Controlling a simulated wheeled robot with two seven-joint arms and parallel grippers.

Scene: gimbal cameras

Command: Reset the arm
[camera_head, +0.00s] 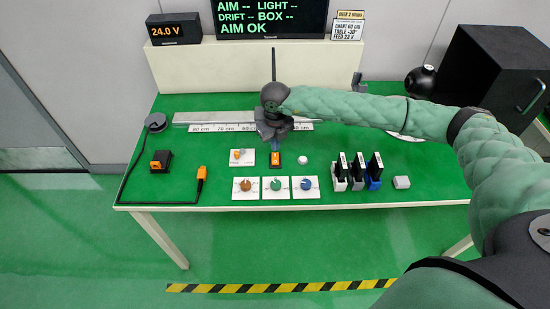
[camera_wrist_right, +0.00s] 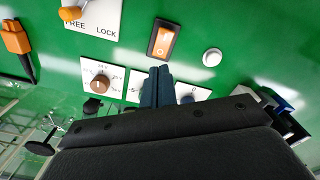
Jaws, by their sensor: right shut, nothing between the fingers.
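My right arm, in a green sleeve, reaches in from the right in the head view. Its gripper (camera_head: 276,147) points down above the green bench, just behind the orange rocker switch (camera_head: 276,158). In the right wrist view the gripper's dark blue fingers (camera_wrist_right: 158,82) are together, with nothing between them. There the orange switch (camera_wrist_right: 163,43) lies beyond the fingertips, apart from them in the picture; the height gap is hard to tell. The fingers partly hide the middle knob plate (camera_wrist_right: 134,88). My left gripper is in neither view.
Three knob plates (camera_head: 277,188) line the front. A FREE/LOCK lever plate (camera_head: 241,158) and a white round button (camera_head: 302,162) flank the switch. Upright dark modules (camera_head: 358,170) stand right. A screen (camera_head: 270,18) reads "AIM OK". A dark box (camera_head: 492,70) stands back right.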

